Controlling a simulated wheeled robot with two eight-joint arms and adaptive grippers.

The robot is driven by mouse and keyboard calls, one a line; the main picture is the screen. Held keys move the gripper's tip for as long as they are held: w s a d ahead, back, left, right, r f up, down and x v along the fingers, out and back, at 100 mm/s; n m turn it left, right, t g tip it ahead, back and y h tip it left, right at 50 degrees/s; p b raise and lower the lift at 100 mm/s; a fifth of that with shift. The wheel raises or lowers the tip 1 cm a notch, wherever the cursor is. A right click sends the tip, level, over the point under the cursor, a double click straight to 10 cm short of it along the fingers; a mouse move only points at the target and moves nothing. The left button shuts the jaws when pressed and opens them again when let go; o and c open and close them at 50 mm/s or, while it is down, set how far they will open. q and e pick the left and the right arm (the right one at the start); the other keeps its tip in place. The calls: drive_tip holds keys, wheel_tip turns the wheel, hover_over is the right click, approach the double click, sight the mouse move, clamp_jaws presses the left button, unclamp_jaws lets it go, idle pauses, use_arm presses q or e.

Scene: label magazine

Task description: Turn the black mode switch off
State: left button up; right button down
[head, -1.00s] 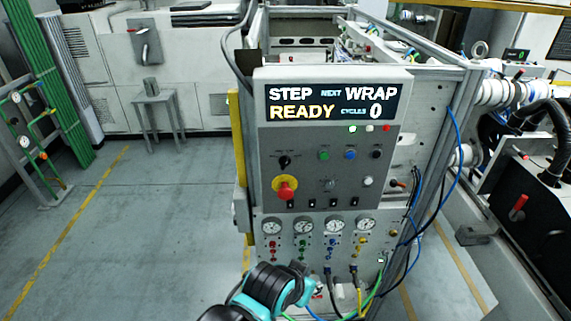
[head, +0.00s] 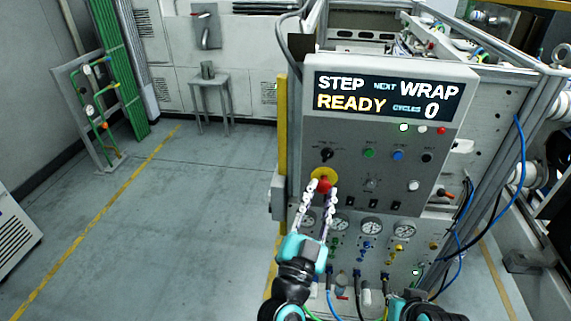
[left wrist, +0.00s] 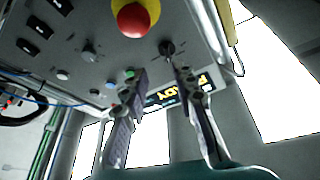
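The black mode switch (head: 327,154) is a small round knob at the upper left of the grey control panel (head: 355,190), above the red emergency button. It also shows in the left wrist view (left wrist: 167,47), just beyond the fingertips. Which way its pointer is set is too small to tell. My left gripper (head: 322,185) is open and empty, its two fingers spread and pointing up at the panel. In the head view its tips overlap the red button, below the switch. In the left wrist view the fingers (left wrist: 162,75) stand apart, with no clear contact. My right gripper's fingers are not visible.
The red emergency button (head: 324,185) on its yellow base sticks out close to the fingertips. Green (head: 369,153) and blue (head: 398,155) buttons sit right of the switch. Gauges (head: 371,226) and hoses are below. The display (head: 388,97) reads STEP READY, NEXT WRAP, CYCLES 0.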

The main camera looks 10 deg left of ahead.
sight(326, 159)
use_arm(q)
drive_tip(key=shift+y, duration=0.4)
drive_tip(key=x, duration=0.5)
drive_tip(key=b+x, duration=0.1)
drive_tip(key=x, duration=0.1)
drive_tip(key=shift+w+a+r, duration=0.2)
drive_tip(key=shift+a+r, duration=0.1)
drive_tip(key=shift+a, duration=0.05)
clamp_jaws()
